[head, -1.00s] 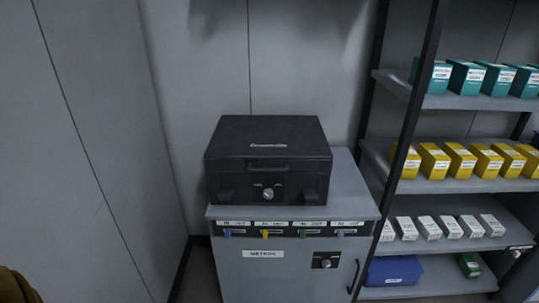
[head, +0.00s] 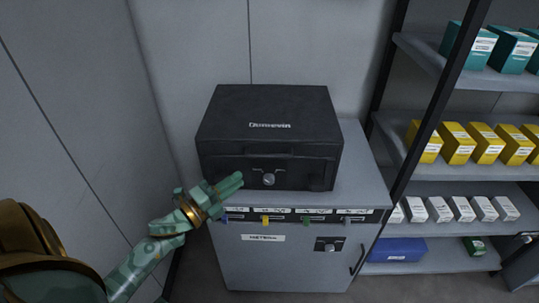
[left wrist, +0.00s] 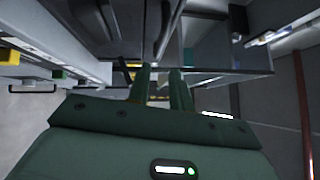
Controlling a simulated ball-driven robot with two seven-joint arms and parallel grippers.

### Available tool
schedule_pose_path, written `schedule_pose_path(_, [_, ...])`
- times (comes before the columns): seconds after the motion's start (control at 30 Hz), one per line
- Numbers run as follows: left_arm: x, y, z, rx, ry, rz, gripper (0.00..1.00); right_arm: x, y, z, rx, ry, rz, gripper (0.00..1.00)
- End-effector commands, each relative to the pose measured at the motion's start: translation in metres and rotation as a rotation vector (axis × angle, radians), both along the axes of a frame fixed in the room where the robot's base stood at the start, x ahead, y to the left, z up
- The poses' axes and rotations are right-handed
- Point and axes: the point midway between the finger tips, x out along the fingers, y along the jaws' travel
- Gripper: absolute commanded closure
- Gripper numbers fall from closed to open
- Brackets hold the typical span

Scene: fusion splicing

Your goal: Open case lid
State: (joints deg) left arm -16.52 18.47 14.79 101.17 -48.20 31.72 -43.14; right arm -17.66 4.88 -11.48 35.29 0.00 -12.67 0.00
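The black case (head: 268,128) sits on top of the grey cabinet with its lid shut. My left gripper (head: 238,183) is just in front of the case's lower left front, left of the knob, and hides the left latch area. Whether it touches the case cannot be told. In the left wrist view its two green fingers (left wrist: 161,78) stand a little apart with nothing between them. My right gripper is out of view.
The grey cabinet (head: 290,265) has a row of coloured tabs and a handle on its front. A shelf rack (head: 435,178) with teal, yellow and white boxes stands close on the right. A wall is behind the case, and another is at left.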

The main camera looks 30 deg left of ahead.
Motion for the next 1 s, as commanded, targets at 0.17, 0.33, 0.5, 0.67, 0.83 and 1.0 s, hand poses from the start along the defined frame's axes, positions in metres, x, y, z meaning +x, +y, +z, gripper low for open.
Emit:
schedule_pose_path(0.17, [0.046,-0.011,0.008,-0.002,-0.004,-0.001,0.78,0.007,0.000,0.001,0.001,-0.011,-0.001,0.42])
schedule_pose_path(0.33, [0.085,-0.020,0.012,-0.004,-0.001,0.001,0.78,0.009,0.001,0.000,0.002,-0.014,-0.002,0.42])
schedule_pose_path(0.5, [0.111,-0.027,0.014,-0.003,0.001,0.001,0.78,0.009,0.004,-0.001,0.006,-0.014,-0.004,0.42])
schedule_pose_path(0.67, [0.122,-0.030,0.016,-0.005,0.002,0.001,0.78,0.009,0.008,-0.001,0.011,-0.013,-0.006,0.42])
schedule_pose_path(0.83, [0.123,-0.031,0.016,-0.005,0.002,0.001,0.78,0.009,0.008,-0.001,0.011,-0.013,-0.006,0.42])
schedule_pose_path(1.0, [0.123,-0.030,0.016,-0.005,0.002,0.001,0.95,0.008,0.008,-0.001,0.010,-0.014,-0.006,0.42])
